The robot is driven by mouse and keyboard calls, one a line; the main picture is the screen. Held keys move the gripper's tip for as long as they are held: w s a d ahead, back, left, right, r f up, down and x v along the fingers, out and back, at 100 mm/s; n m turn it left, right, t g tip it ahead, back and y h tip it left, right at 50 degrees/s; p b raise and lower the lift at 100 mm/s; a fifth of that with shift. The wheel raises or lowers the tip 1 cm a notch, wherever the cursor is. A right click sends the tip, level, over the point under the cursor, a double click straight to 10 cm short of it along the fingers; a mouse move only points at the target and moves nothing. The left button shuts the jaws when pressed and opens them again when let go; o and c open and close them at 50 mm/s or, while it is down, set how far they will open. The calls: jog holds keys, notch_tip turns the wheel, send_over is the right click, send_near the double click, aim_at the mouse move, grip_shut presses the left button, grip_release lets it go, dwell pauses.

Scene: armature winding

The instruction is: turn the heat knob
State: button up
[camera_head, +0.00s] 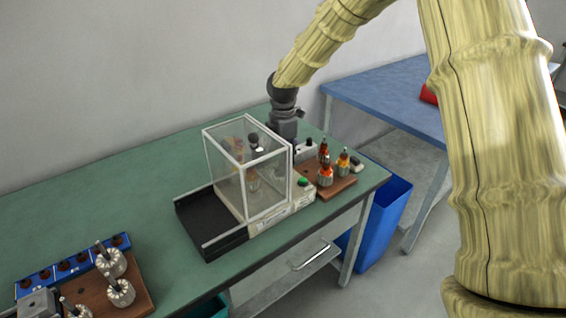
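My gripper (284,130) points down at the far right part of the green bench, behind the clear-walled box. Its fingertips are too small and partly hidden, so I cannot tell whether they are open or shut. A small grey box (306,152) stands just right of the gripper, with a dark knob-like spot (309,143) on it. I cannot tell whether this is the heat knob or whether the gripper touches the box. The clear-walled box (247,170) has a pale frame and sits on a light base with a green button (303,182).
A brown board (341,184) with several orange-topped armatures stands near the bench's right end. A black tray (208,222) lies left of the clear box. Grey armatures (120,290) and a blue socket strip (62,271) are at the lower left. The bench middle (160,232) has free room.

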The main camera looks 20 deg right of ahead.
jog(key=shift+f, duration=1.55)
jog(key=shift+c, duration=0.5)
grip_shut()
